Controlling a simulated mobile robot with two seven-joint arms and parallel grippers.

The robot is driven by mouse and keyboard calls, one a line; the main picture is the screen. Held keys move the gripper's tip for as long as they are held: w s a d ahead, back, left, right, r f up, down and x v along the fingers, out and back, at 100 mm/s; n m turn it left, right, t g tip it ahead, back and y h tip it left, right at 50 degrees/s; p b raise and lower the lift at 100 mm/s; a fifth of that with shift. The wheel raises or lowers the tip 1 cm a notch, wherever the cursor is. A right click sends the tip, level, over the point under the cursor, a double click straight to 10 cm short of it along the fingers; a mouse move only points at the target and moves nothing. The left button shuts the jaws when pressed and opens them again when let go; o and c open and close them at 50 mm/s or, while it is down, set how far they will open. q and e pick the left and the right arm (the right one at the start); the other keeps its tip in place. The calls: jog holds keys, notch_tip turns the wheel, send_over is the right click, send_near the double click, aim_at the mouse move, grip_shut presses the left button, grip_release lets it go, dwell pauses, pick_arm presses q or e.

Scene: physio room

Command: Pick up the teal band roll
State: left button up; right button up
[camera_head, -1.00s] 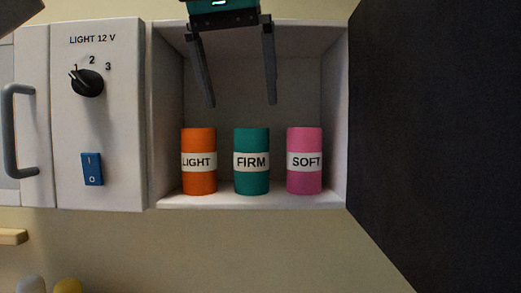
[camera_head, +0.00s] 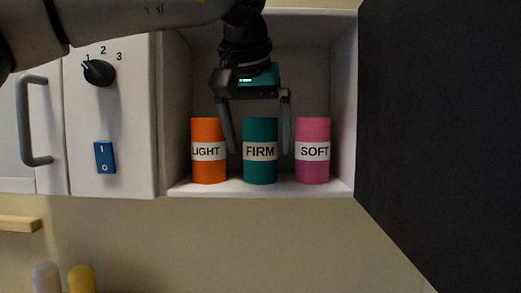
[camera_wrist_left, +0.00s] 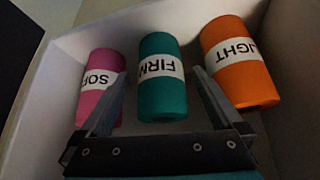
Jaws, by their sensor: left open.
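The teal band roll (camera_head: 260,171), labelled FIRM, stands upright on the cubby floor between the orange LIGHT roll (camera_head: 208,172) and the pink SOFT roll (camera_head: 312,171). My left gripper (camera_head: 258,148) is open, its fingers pointing down on either side of the teal roll in the head view, one over the gap to the orange roll and one over the gap to the pink roll. In the left wrist view the teal roll (camera_wrist_left: 162,100) shows upside down between the open fingers, with nothing held. My right gripper is not in view.
The white cubby (camera_head: 343,120) has side walls close to the outer rolls. A dark panel (camera_head: 440,120) stands at its right. To the left are a black knob (camera_head: 99,72), a blue switch (camera_head: 105,157) and a grey handle (camera_head: 36,122).

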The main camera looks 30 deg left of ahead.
aim_at(260, 156)
pick_arm(q)
jog(key=x, duration=0.4)
jog(key=shift+a, duration=0.1)
jog(key=shift+r, duration=0.1)
jog(key=shift+c, duration=0.2)
jog(key=shift+c, duration=0.8)
grip_shut()
jog(key=shift+r, duration=0.2)
